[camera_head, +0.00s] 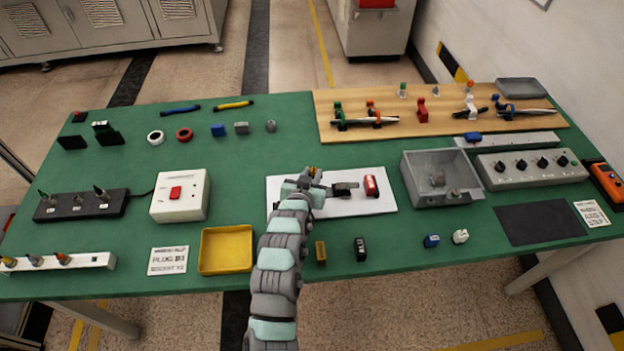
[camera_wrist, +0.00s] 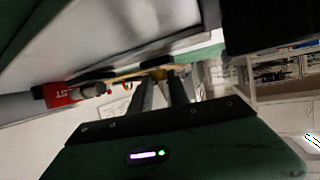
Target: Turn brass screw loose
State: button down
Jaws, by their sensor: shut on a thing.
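My gripper (camera_head: 312,180) is over the left part of a white board (camera_head: 348,208) in the middle of the green table. In the wrist view, its two fingers (camera_wrist: 160,80) are close together, with a small brass-coloured piece, apparently the brass screw (camera_wrist: 158,73), at their tips. The same piece shows as a small brass spot (camera_head: 313,170) beside the gripper in the head view. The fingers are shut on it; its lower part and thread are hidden.
On the board, right of my gripper, are a dark block (camera_head: 344,188) and a red piece (camera_head: 371,186). A grey open box (camera_head: 408,171) stands right of the board, a white switch box (camera_head: 181,196) and a yellow tray (camera_head: 226,231) to the left.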

jog(key=c, duration=1.3)
grip_release()
jog(key=shift+o, duration=0.2)
jog(key=p+v, duration=0.2)
jog(key=v, duration=0.9)
